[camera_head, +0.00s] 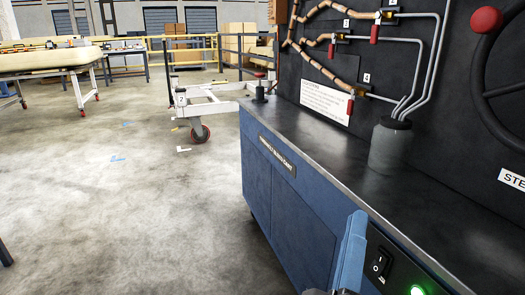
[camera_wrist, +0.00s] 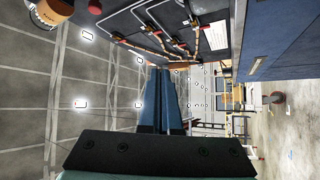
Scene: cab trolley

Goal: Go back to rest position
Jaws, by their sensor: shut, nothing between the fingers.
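My gripper (camera_wrist: 160,70) is shut and empty in the wrist view, its two blue fingers side by side with nothing between them. In the head view, the blue finger part of my gripper (camera_head: 354,222) stands upright at the bottom, in front of the cart's right front. The blue cart (camera_head: 290,205) has a dark worktop (camera_head: 305,150) and a black back panel (camera_head: 410,60).
A lit green lamp (camera_head: 417,290) is beside the switch. The panel carries pipes, red-handled valves (camera_head: 375,33) and a black handwheel (camera_head: 500,75). A grey cylinder (camera_head: 390,145) stands on the worktop. A white wheeled trolley (camera_head: 210,108) is behind the cart.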

